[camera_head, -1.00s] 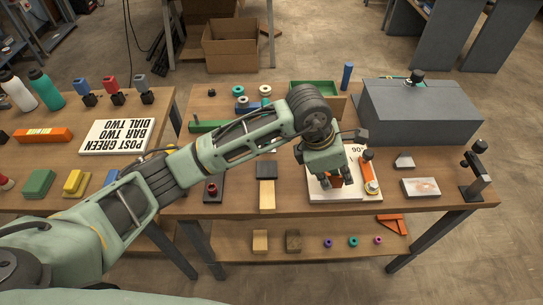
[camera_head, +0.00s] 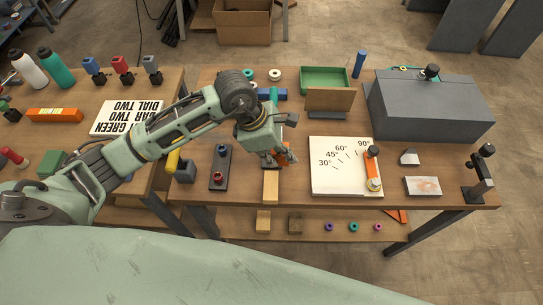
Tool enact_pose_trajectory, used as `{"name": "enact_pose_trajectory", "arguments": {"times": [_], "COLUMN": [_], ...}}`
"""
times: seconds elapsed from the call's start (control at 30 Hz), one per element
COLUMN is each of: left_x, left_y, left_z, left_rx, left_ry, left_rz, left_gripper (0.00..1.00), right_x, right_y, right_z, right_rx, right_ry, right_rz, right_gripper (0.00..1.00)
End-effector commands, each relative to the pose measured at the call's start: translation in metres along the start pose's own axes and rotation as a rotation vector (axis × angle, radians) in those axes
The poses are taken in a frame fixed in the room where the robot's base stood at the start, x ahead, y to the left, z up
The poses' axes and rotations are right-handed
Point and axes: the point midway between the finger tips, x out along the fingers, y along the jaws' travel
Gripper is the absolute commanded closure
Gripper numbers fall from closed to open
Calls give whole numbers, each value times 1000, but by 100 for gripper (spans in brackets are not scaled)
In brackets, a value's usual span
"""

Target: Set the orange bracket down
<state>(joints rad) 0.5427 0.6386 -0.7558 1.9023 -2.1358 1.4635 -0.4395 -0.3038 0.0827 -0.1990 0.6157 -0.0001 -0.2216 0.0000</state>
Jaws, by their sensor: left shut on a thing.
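My left gripper (camera_head: 279,160) is shut on the orange bracket (camera_head: 283,157), which shows only partly between and beside the fingers. The gripper points down over the middle of the bench, above and just behind a pale wooden block (camera_head: 271,186). I cannot tell whether the bracket touches anything below. A white angle board (camera_head: 335,178) marked 30° to 90° lies to the right of the gripper, with an orange arm (camera_head: 372,164) along its right side. My right gripper is not in view.
A green tray (camera_head: 325,80) and an upright brown panel (camera_head: 330,102) stand behind. A big grey box (camera_head: 432,108) fills the back right. Another orange piece (camera_head: 397,216) lies on the lower shelf.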

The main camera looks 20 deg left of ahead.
Motion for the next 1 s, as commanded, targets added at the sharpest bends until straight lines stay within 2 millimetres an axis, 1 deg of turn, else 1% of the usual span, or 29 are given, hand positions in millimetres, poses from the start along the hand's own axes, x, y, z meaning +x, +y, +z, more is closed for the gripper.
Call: {"name": "enact_pose_trajectory", "arguments": {"times": [0.03, 0.1, 0.17, 0.23, 0.27, 0.3, 0.4, 0.5, 0.77, 0.87, 0.9, 1.0], "left_x": [-4, -4, -7, -12, -10, -1, 13, 21, 24, 26, 26, 26], "left_y": [0, 0, 0, 0, 0, -1, -1, 0, 1, 1, 0, 0], "left_z": [-3, -7, -12, -21, -24, -25, -30, -33, -34, -35, -36, -36], "left_rx": [0, 0, -1, -1, -2, -3, -2, 0, 2, 2, 1, 1], "left_ry": [-2, -3, -2, -1, 0, -2, -3, -4, -4, -3, -1, -1], "left_rz": [1, 0, 1, 1, -2, -4, -2, 0, 2, 2, 1, 0], "left_gripper": [100, 100, 100, 100, 100, 100, 100, 100, 100, 100, 92, 83], "right_x": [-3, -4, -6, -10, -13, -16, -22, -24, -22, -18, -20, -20], "right_y": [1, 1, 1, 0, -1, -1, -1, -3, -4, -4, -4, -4], "right_z": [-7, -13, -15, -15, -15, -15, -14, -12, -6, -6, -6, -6], "right_rx": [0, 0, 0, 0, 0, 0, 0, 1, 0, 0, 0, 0], "right_ry": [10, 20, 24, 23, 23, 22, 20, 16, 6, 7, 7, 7], "right_rz": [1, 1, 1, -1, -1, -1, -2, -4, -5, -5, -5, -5], "right_gripper": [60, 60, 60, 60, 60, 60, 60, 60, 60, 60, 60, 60]}}
